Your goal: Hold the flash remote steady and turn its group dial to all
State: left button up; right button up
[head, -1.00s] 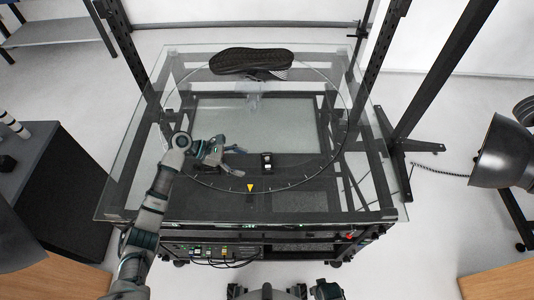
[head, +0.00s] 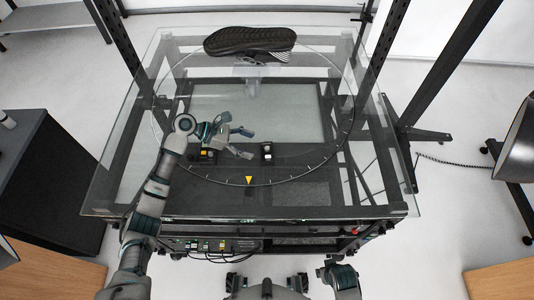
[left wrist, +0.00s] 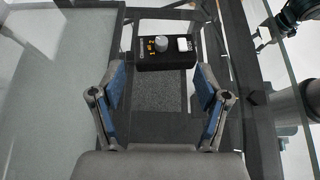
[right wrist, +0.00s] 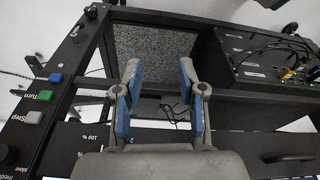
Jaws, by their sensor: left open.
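The flash remote (head: 267,152) is a small black box on the glass turntable, near its front middle. In the left wrist view the remote (left wrist: 166,64) shows a grey round dial (left wrist: 161,43), a white button (left wrist: 184,44) and yellow markings; I cannot tell the dial's setting for certain. My left gripper (head: 248,143) is open just left of the remote in the head view. In the left wrist view its fingers (left wrist: 160,85) are apart, with the remote just beyond the tips. My right gripper (right wrist: 160,72) is open and empty, low in front of the turntable frame.
A black shoe (head: 250,42) lies at the turntable's back. A small dark object with a pale yellow top (head: 207,154) shows beneath my left wrist. A yellow triangle (head: 249,180) marks the front rim. A control panel with coloured buttons (right wrist: 45,95) is left in the right wrist view.

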aim_at(264, 150)
pick_arm(q)
jog(key=shift+b+x, duration=0.95)
jog(key=shift+x, duration=0.1)
pick_arm(e)
jog(key=w+v, duration=0.1)
jog(key=v, duration=0.3)
pick_arm(q)
jog(key=p+x, duration=0.2)
jog(key=x, duration=0.1)
jog(key=shift+r, duration=0.2)
jog(key=shift+d+f, duration=0.4)
jog(key=shift+d, duration=0.05)
pick_arm(e)
jog(key=shift+s+f, duration=0.1)
jog(key=shift+f, duration=1.95)
pick_arm(q)
jog(key=shift+c, duration=0.4)
jog(key=shift+a+f, duration=0.1)
grip_shut()
pick_arm(e)
jog(key=shift+a, duration=0.1)
pick_arm(q)
jog(key=shift+o, duration=1.2)
grip_release()
